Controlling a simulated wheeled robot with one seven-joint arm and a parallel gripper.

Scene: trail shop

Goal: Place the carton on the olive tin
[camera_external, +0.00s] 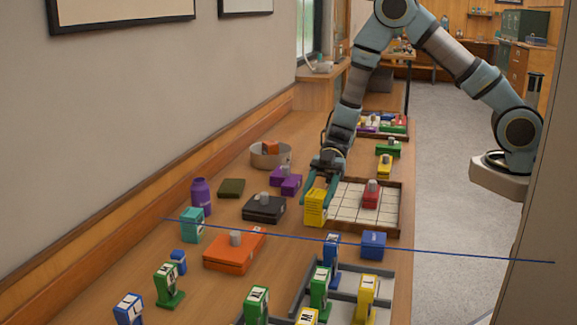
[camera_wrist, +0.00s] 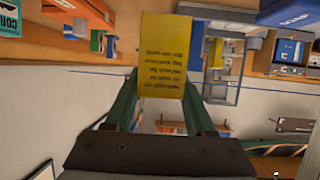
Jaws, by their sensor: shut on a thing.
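The yellow carton (camera_external: 315,208) is held upright in my gripper (camera_external: 320,186), whose green fingers are shut on its upper part. In the wrist view the carton (camera_wrist: 161,58) sits between the fingers, with dark print on its face. In the external view it is beside the left edge of the gridded tray; whether its bottom touches the table I cannot tell. The olive tin (camera_external: 231,188) is a low, dark green box lying flat to the left of the carton, near the wall. Its top looks bare. I cannot make it out in the wrist view.
A purple bottle (camera_external: 201,196) stands left of the tin. A black case (camera_external: 264,210) and purple blocks (camera_external: 287,182) lie between tin and carton. A round bowl (camera_external: 256,158) is behind. The gridded tray (camera_external: 349,228) is at right. A thin blue line (camera_external: 450,251) crosses the foreground.

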